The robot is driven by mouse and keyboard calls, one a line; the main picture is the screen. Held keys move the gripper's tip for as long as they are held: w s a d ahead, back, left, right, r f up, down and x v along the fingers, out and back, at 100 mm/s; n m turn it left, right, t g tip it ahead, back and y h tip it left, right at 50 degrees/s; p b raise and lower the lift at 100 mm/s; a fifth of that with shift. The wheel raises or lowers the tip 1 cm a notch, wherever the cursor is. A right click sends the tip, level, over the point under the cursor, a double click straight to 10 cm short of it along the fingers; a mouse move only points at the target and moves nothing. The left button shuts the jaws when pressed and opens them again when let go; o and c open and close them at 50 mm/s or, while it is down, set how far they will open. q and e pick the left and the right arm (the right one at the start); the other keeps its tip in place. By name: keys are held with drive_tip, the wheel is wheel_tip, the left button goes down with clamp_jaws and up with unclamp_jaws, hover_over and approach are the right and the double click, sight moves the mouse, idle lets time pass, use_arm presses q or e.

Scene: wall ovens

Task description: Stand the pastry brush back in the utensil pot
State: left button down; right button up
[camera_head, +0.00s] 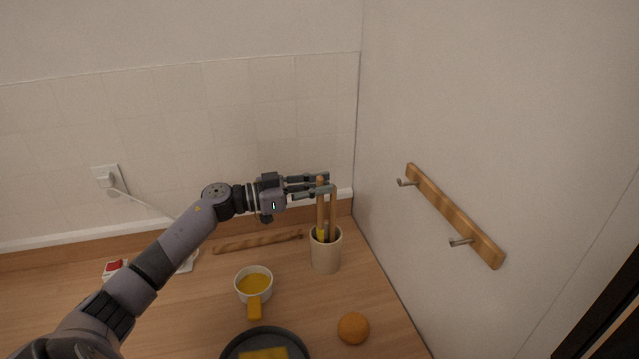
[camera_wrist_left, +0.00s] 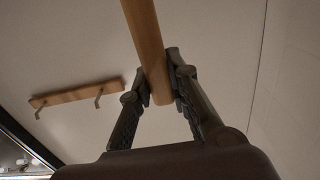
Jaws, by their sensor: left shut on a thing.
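The utensil pot (camera_head: 326,258) is a beige cylinder in the back right corner of the counter. My left gripper (camera_head: 325,184) is above it, shut on the upper end of a wooden handle, which I take for the pastry brush (camera_head: 320,209). The handle is near upright, and its lower end meets the pot's mouth, by a yellow part; how deep it sits is hidden. Another wooden handle (camera_head: 333,205) stands just right of it in the pot. In the left wrist view the fingers (camera_wrist_left: 160,85) close on both sides of the brush handle (camera_wrist_left: 146,38). My right gripper is not in view.
A wooden hook rail (camera_head: 455,215) is on the right wall. A white cup (camera_head: 253,285) with yellow contents, a dark pan (camera_head: 236,348) and an orange ball-like fruit (camera_head: 353,328) are in front. A wooden rod (camera_head: 257,241) lies left of the pot.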

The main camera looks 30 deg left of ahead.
sight(317, 210)
use_arm(q)
drive_tip(key=shift+f+b, duration=1.35)
drive_tip(key=shift+f, duration=1.85)
drive_tip(key=c, duration=1.4)
unclamp_jaws()
drive_tip(key=shift+c, duration=0.2)
drive_tip(key=shift+s, duration=0.1)
drive_tip(key=v, duration=1.2)
wheel_tip(317, 210, up, 8)
drive_tip(key=p, duration=0.8)
drive_tip(key=shift+p, duration=0.3)
